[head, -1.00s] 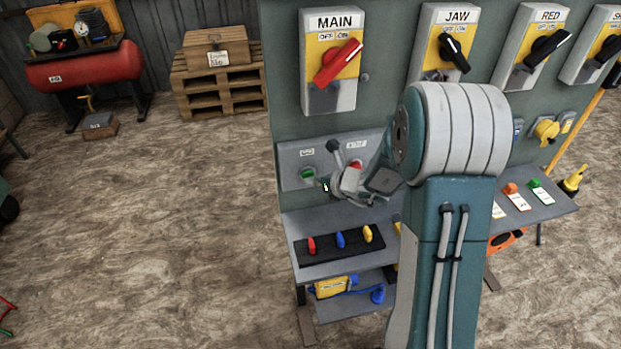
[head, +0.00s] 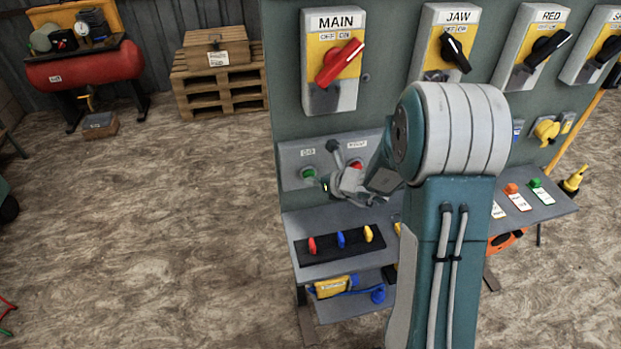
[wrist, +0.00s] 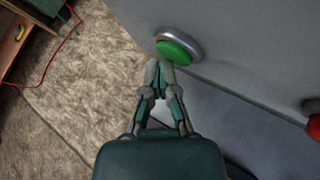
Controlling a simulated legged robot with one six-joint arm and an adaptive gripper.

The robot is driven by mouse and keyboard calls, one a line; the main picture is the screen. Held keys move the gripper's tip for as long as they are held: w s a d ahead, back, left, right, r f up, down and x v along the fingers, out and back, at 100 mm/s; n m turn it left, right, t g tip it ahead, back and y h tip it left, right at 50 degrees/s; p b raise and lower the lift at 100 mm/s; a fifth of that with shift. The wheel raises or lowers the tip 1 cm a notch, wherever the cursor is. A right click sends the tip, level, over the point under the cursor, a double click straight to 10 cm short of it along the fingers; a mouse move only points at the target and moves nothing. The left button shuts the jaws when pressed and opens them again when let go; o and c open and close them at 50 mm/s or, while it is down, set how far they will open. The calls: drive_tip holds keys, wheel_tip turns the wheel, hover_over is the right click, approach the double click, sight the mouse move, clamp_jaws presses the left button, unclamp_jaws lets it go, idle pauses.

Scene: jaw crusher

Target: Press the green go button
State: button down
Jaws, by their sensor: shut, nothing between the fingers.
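The green go button (head: 309,173) is a round green cap in a silver ring on the grey button panel (head: 290,152), under the MAIN switch. In the wrist view the green button (wrist: 176,50) is at top centre, just beyond my fingertips. My gripper (head: 325,185) is shut and empty, just right of and below the button in the head view. Its closed fingertips (wrist: 158,66) point toward the button's lower edge in the wrist view. I cannot tell whether they touch it. The cap is mostly visible.
A red button (head: 357,168) sits right of the green one, partly behind my gripper. Below is a shelf (head: 345,262) with a black strip of red, blue and yellow pieces. Rotary switches, including MAIN (head: 333,62), line the panel above. Open floor lies to the left.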

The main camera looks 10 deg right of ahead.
drive_tip(key=shift+w, duration=0.2)
drive_tip(key=shift+w+d+r, duration=0.1)
drive_tip(key=shift+w+r, duration=0.1)
idle(0.4)
drive_tip(key=shift+s+r, duration=0.15)
idle(0.4)
drive_tip(key=s, duration=0.6)
drive_tip(key=shift+s, duration=0.15)
idle(0.4)
